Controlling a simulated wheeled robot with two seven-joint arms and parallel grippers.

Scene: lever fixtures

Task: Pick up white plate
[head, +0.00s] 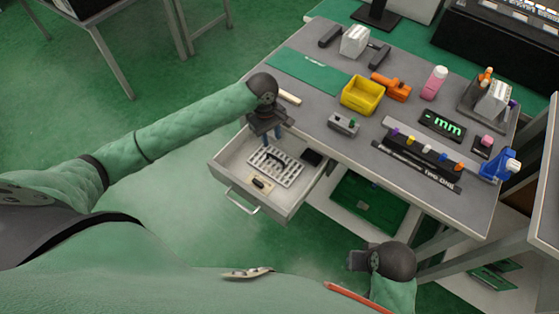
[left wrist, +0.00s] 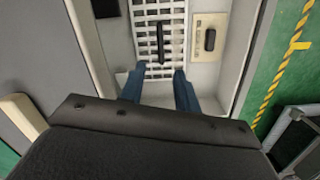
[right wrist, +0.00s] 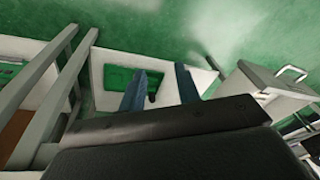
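The white plate (head: 289,174) is a slotted white grid with a dark bar handle. It lies in the open drawer, and it also shows in the left wrist view (left wrist: 176,51). My left gripper (head: 276,146) is over the drawer above the plate, fingers pointing down. In the left wrist view its two blue fingers (left wrist: 158,70) are apart, with nothing between them but the view of the plate and its handle. My right gripper (right wrist: 158,68) is open and empty, away from the plate; in the head view only its dark body shows, low on the right.
The drawer (head: 232,186) also holds a small beige piece with a dark knob (head: 262,184) and a black block (head: 312,157). Its walls stand close around the plate. The grey table (head: 330,90) above carries a yellow bin (head: 362,97), an orange tool (head: 391,86) and other parts.

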